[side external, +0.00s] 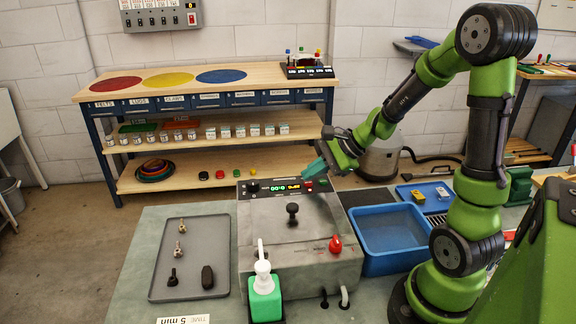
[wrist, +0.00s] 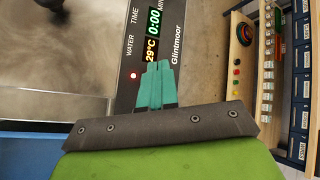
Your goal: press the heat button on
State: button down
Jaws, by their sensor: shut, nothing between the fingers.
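The machine's control panel (side external: 282,189) is a dark strip along the back of a grey metal box. It carries a green and red display (side external: 286,188), a black knob (side external: 253,187) at left and a small red part (side external: 308,186) at right. In the wrist view the display (wrist: 152,35) reads 29°C and 0:00, and a small red light (wrist: 133,75) glows beside my fingers. No heat label is legible; part of the panel is hidden behind the fingers. My gripper (side external: 320,168) has teal fingers, shut and empty, above the panel's right end; they also show in the wrist view (wrist: 157,72). Contact cannot be told.
The box top holds a black lever (side external: 292,212) and a red knob (side external: 335,245). A green bottle with a white pump (side external: 264,297) stands in front. A blue basin (side external: 390,240) is at right, a grey tray (side external: 160,276) with small parts at left. Shelves stand behind.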

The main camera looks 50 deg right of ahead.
aim_at(312, 183)
jog(key=shift+r, duration=0.35)
notch_tip(312, 183, up, 6)
dwell(0.6)
jog(key=s+a+r+n+h, duration=0.1)
jog(key=s+a+r+n, duration=0.1)
jog(key=s+a+n, duration=0.4)
jog(key=s+a+r+n+g+h, duration=0.1)
jog(key=s+a+r+n, duration=0.2)
jog(key=s+a+n, duration=0.3)
jog(key=a+n, duration=0.1)
jog(key=n, duration=0.4)
jog(key=shift+a+n, duration=0.3)
jog(key=shift+a, duration=0.1)
